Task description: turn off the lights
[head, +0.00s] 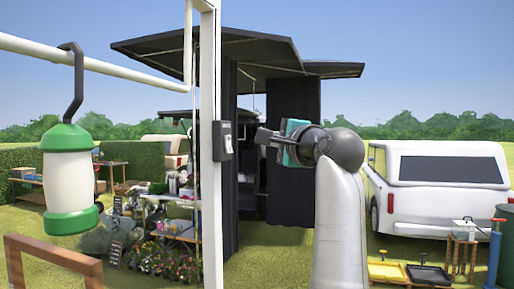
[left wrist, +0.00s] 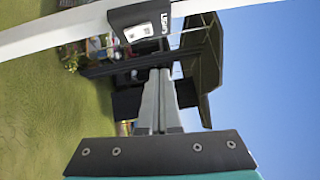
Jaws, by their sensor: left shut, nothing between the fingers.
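A dark switch box with a white rocker (head: 227,134) is fixed to a white upright post (head: 211,220), left of centre in the head view. In the left wrist view the switch box (left wrist: 139,22) is at the top, its white rocker facing me. My left gripper (head: 262,137) points left at the switch, with a gap between its tips and the box. Its fingers (left wrist: 161,75) are together and empty, just below the box in the wrist view. A green and white lantern (head: 70,180) hangs on a dark hook at the left; I cannot tell whether it is lit. My right gripper is out of view.
A white rail (head: 110,70) runs from the left to the post. A wooden frame (head: 50,252) stands at the lower left. Behind are a dark stall (head: 293,110), flower displays (head: 165,265) and a white vehicle (head: 440,190). Space between gripper and switch looks clear.

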